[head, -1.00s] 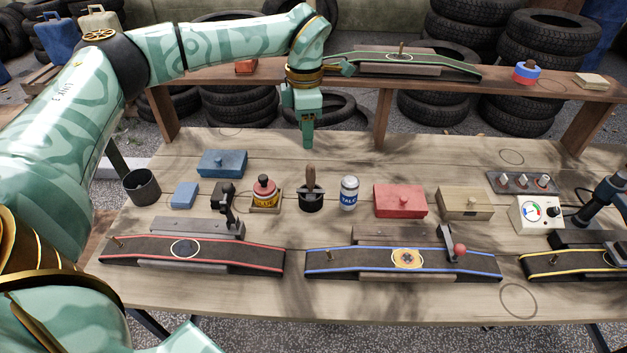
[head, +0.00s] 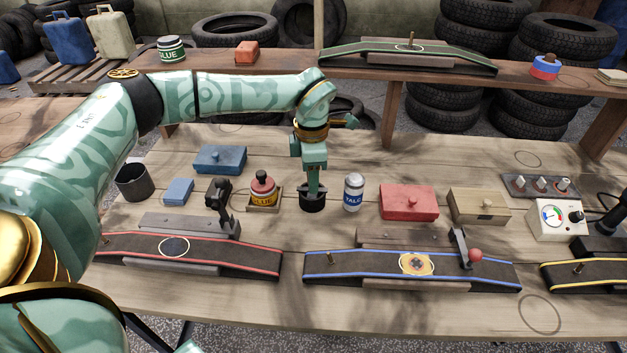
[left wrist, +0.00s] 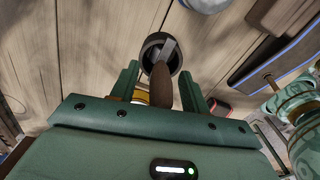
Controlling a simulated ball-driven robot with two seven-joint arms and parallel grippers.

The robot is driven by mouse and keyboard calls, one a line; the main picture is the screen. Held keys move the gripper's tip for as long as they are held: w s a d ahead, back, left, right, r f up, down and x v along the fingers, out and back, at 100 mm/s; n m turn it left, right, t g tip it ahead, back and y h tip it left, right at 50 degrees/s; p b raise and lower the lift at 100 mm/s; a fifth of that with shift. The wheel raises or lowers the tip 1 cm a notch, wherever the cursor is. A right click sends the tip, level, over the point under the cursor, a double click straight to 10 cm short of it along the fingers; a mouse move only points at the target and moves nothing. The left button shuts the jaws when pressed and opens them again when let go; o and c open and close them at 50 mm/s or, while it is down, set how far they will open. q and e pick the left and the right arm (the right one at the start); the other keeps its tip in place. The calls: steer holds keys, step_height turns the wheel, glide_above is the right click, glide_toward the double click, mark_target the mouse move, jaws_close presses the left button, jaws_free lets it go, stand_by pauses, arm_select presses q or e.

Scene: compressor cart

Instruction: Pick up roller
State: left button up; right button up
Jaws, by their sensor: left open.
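The roller, with a brown wooden handle and a metal fork (left wrist: 161,86), stands in a small black round holder (head: 312,202); the holder also shows in the left wrist view (left wrist: 153,46). My left gripper (head: 313,187) points down right over the holder and hides most of the roller in the head view. In the left wrist view its open fingers (left wrist: 159,76) stand on either side of the handle, with gaps visible. I cannot tell whether the roller's lower end touches the holder's bottom. My right gripper is not in view.
A yellow-red glue bottle (head: 263,190) stands close left of the holder and a white-blue talc can (head: 353,192) close right. A red box (head: 408,202) lies farther right. The blue-edged belt (head: 350,266) and red-edged belt (head: 130,245) lie in front. A raised shelf (head: 290,62) runs behind.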

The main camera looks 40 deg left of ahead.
arm_select(q)
steer(key=shift+r, duration=0.15)
jaws_close()
